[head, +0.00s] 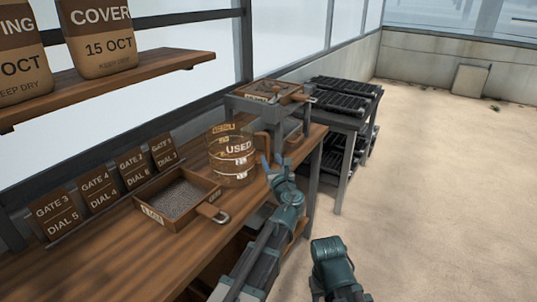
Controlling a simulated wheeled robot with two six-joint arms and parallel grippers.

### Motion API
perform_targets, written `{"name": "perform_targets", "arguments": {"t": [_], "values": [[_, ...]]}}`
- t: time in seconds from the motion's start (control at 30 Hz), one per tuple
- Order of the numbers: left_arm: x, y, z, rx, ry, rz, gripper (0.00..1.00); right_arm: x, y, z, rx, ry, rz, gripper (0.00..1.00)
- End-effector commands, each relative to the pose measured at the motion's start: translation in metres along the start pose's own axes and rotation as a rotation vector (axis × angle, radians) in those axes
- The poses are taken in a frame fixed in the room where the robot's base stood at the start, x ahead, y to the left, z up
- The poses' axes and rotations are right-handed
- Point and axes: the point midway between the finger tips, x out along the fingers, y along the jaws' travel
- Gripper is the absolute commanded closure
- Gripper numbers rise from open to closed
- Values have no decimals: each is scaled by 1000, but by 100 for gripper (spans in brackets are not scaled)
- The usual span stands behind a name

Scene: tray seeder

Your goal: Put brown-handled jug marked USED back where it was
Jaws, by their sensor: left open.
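The clear jug marked USED (231,167) stands upright on the wooden bench (95,240), near its right end. It has pale level marks, and its brown handle (261,141) points right. My left gripper (274,160) is open, with its fingers just below and to the right of the handle in the picture. I cannot tell whether a finger touches the jug. The jaws look empty. Part of my right arm shows at the bottom, but its gripper does not show.
A wooden tray of grey grains (166,215) with a handle sits left of the jug. Several brown GATE and DIAL cards (98,190) line the bench's back. A grey stand with a wooden tray (258,97) rises behind the jug. Black seed trays (345,87) fill a rack beyond. Floor is open at right.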

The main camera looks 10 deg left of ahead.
Motion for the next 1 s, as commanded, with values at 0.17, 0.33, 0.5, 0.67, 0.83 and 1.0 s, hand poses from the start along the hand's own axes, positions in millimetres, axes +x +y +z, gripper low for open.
{"name": "perform_targets", "arguments": {"t": [0.17, 0.33, 0.5, 0.67, 0.83, 1.0], "values": [[-36, 2, 0, 0, 0, -1, 50, 0, 0, 0, 0, 0, 0, 50], [-53, 1, 0, 0, 0, -1, 50, 0, 0, 0, 0, 0, 0, 50], [-59, 0, 0, 0, 0, 1, 50, 0, 0, 0, 0, 0, 0, 50], [-58, 0, 0, 0, 0, 1, 50, 0, 0, 0, 0, 0, 0, 50], [-59, 2, 2, -19, 7, 7, 50, -4, 0, 0, 0, 0, 0, 50], [-74, 29, 11, -345, 128, 126, 50, -43, 4, 2, 0, 0, 0, 50]]}}
